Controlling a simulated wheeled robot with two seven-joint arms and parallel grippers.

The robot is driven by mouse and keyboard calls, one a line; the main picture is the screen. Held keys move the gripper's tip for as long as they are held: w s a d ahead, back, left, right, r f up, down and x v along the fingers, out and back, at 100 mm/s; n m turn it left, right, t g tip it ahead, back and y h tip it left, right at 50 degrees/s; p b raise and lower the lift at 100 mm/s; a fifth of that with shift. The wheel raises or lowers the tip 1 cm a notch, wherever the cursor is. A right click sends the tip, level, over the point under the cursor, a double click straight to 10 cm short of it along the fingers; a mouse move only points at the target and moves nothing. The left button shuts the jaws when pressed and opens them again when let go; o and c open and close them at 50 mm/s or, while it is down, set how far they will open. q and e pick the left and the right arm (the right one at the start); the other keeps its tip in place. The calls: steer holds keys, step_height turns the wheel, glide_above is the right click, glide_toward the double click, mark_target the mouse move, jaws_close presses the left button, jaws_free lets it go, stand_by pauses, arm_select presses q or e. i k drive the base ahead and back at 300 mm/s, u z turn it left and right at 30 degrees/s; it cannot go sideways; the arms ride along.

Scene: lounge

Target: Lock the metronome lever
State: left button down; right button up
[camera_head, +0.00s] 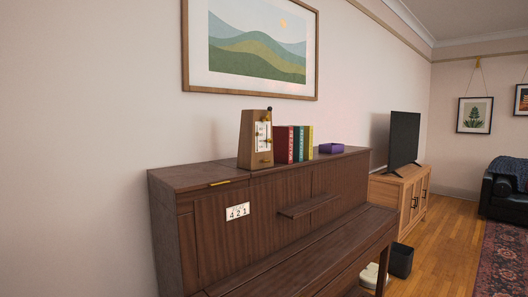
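A wooden metronome (252,141) stands upright on top of the dark brown piano (190,178), left of a few books. Its front carries a pale scale plate, a dark-tipped rod (269,112) and small brass-coloured parts, seen small and at an angle. I cannot tell which part is the lever or what position it is in. Neither of my grippers shows in the head view.
Several upright books (290,144) and a purple box (331,148) stand right of the metronome. A ledge (308,206) and the piano's lower front jut out. A TV (404,138) on a wooden cabinet and a dark bin (400,261) are beyond. Wooden floor (440,245) is open at right.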

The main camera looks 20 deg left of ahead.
mark_target(266, 118)
steer(key=z, duration=1.25)
steer(key=i, duration=2.6)
steer(key=u, duration=1.95)
